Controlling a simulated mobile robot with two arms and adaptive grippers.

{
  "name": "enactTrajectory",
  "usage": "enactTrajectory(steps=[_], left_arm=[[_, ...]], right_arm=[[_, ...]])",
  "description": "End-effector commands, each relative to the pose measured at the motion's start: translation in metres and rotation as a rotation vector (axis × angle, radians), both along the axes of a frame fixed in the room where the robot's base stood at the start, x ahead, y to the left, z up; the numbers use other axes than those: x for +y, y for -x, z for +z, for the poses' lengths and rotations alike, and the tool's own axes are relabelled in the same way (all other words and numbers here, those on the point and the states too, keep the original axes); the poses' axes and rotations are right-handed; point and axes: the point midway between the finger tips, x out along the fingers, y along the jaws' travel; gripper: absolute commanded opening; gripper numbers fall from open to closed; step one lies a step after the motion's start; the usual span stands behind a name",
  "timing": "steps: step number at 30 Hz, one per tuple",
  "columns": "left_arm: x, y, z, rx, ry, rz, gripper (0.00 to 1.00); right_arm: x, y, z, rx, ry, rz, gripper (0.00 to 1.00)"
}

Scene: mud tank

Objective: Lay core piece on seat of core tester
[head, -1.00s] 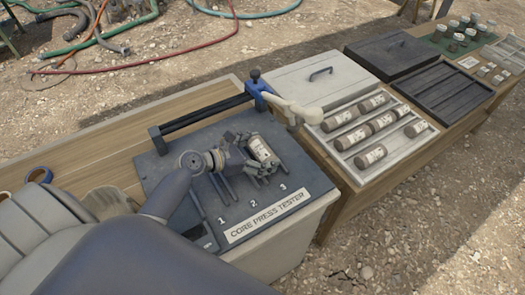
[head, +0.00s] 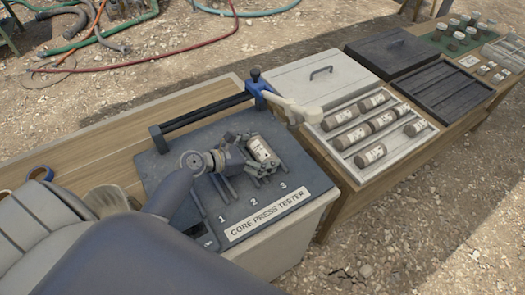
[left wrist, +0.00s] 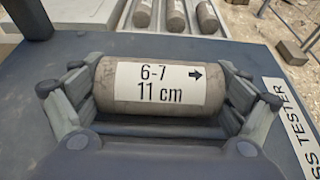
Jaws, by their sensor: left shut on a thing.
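The core piece (head: 262,149) is a grey-brown cylinder with a white label. In the left wrist view the core piece (left wrist: 158,88) lies level across the picture, and its label reads "6-7, 11 cm" with an arrow pointing right. My left gripper (head: 258,160) is shut on it, with fingers at both ends. The core tester (head: 305,185) is a dark plate with slots numbered 1, 2 and 3 and a "CORE PRESS TESTER" label. The piece is over the tester's seat area, close to dark bars. I cannot tell whether it touches the seat, which my gripper partly hides.
A blue clamp (head: 258,88) on a dark rail with a pale lever (head: 292,107) stands behind the gripper. A white tray (head: 345,150) with several cores is to the right, beside a closed lidded box (head: 310,80).

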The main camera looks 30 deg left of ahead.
Motion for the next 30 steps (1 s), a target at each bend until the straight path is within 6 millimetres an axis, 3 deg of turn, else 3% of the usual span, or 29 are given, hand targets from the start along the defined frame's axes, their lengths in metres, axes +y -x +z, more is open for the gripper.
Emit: enactTrajectory(steps=[1,2,3,17,23,30], left_arm=[[0.000,-0.001,0.001,-0.005,0.002,0.002,0.46],[0.000,-0.001,0.001,-0.005,0.002,0.002,0.94],[0.000,-0.001,0.001,-0.005,0.002,0.002,1.00],[0.002,0.003,-0.001,0.003,0.000,-0.001,1.00],[0.015,0.026,0.010,0.002,-0.003,-0.001,1.00],[0.039,0.066,0.029,0.002,-0.001,0.001,1.00]], right_arm=[[0.000,0.000,0.000,0.000,0.000,0.000,0.40],[0.000,0.000,0.000,0.000,0.000,0.000,0.40],[0.000,0.000,0.000,0.000,0.000,0.000,0.40],[-0.006,-0.001,0.000,-0.001,0.007,0.001,0.40],[-0.004,0.000,0.000,0.000,0.004,0.001,0.40],[-0.002,0.000,0.000,0.000,0.003,0.001,0.40]])
